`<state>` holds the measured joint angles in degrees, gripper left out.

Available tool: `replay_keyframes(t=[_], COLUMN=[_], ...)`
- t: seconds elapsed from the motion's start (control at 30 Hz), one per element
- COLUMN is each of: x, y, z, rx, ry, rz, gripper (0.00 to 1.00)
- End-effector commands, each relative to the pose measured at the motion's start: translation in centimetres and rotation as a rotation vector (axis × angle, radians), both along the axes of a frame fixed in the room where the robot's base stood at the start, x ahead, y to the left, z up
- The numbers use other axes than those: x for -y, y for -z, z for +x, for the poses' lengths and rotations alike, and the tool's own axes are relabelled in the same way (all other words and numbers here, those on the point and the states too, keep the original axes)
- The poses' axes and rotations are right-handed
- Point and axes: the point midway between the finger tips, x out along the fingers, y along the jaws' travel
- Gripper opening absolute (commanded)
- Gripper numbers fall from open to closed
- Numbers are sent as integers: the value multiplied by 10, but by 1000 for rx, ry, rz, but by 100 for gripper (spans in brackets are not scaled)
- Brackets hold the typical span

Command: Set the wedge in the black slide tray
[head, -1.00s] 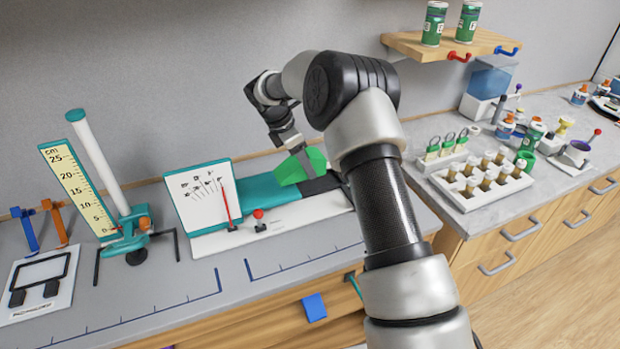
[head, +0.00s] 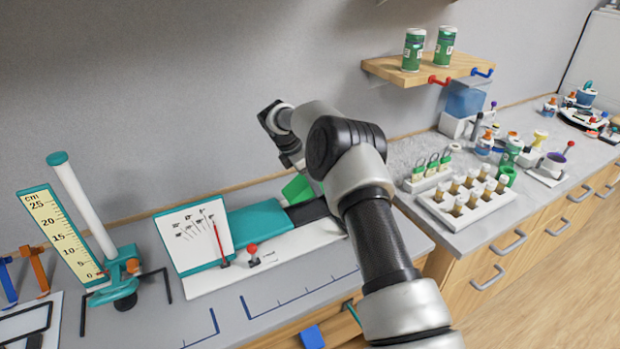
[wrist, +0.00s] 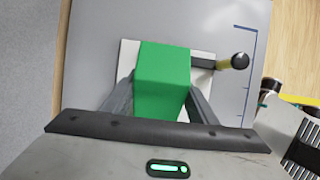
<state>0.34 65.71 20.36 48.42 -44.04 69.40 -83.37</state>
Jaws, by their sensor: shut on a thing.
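The green wedge (wrist: 163,75) is held between the two fingers of my gripper (wrist: 160,95), which is shut on it. In the head view the wedge (head: 298,189) hangs near the right end of a white and teal apparatus, partly behind my arm. A black section (head: 308,212), possibly the black slide tray, lies right of the apparatus's teal block (head: 258,221). In the wrist view a white plate (wrist: 128,52) lies below the wedge, which covers its middle. Whether the wedge touches anything below cannot be told.
A black-knobbed lever (wrist: 239,61) sticks out beside the white plate. A graph board (head: 195,236) and a red-knobbed pin (head: 252,250) stand on the apparatus. A vial rack (head: 478,194) stands on the right counter. The front strip of the left counter is mostly clear.

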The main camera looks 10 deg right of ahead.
Motion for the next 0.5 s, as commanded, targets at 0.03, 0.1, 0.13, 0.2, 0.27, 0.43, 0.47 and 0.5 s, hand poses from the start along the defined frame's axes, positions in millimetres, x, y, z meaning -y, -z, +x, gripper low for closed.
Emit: replay_keyframes(t=[0.03,0.1,0.13,0.2,0.27,0.43,0.47,0.5], x=[0,0,0,0,0,0,0,0], y=[8,13,16,21,26,40,42,45], z=[0,0,0,0,0,0,0,0], rx=[-1,-1,-1,-1,-1,0,0,0], ry=[0,0,0,0,0,1,1,1], rz=[0,0,0,0,0,1,1,1], gripper=[27,27,27,27,27,27,27,27])
